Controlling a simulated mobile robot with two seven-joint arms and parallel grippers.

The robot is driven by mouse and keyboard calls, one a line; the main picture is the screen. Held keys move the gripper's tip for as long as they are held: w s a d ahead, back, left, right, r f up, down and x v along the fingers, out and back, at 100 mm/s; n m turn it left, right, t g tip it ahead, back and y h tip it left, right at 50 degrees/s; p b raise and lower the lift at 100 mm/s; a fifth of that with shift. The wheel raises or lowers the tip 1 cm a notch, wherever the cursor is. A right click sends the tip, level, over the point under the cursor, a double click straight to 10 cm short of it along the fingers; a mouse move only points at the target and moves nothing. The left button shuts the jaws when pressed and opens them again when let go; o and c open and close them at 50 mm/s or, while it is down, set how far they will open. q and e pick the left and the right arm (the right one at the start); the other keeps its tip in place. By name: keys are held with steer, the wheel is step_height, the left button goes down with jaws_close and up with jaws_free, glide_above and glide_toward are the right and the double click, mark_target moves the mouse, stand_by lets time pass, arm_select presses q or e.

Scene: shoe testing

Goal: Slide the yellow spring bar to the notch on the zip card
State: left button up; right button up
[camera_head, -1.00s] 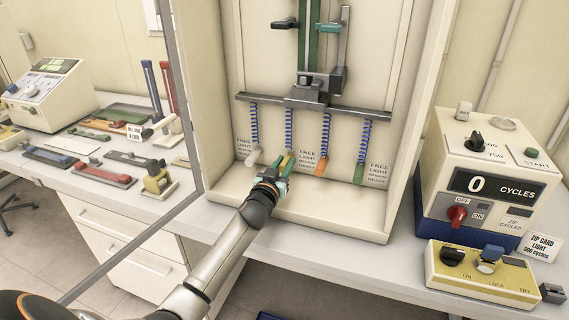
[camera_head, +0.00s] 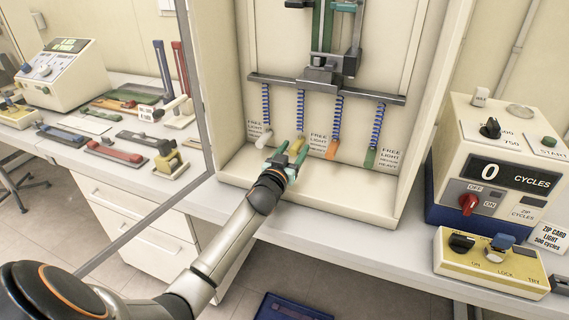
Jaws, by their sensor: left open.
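The yellow spring bar (camera_head: 298,145) hangs below a blue coil spring in the test cabinet, second from the left in a row with white, orange and green bars. My left gripper (camera_head: 284,160) has teal fingers and is open, just below and in front of the yellow bar's lower end. Whether a finger touches the bar cannot be told. The zip card (camera_head: 548,238) stands at the far right and reads "ZIP CARD LIGHT", with a cycle count below. Labels beside the bars list FREE, LIGHT and more levels. The notch at the yellow bar is not clear. My right gripper is not in view.
The white bar (camera_head: 259,138) and orange bar (camera_head: 333,149) flank the yellow one closely. The cabinet's base ledge (camera_head: 345,197) lies below. A cycle counter (camera_head: 500,172) and a yellow switch box (camera_head: 490,262) stand right. Shoe parts and tools lie on the left bench.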

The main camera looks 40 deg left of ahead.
arm_select(q)
steer(key=v, duration=1.1)
steer(key=shift+s, duration=0.2)
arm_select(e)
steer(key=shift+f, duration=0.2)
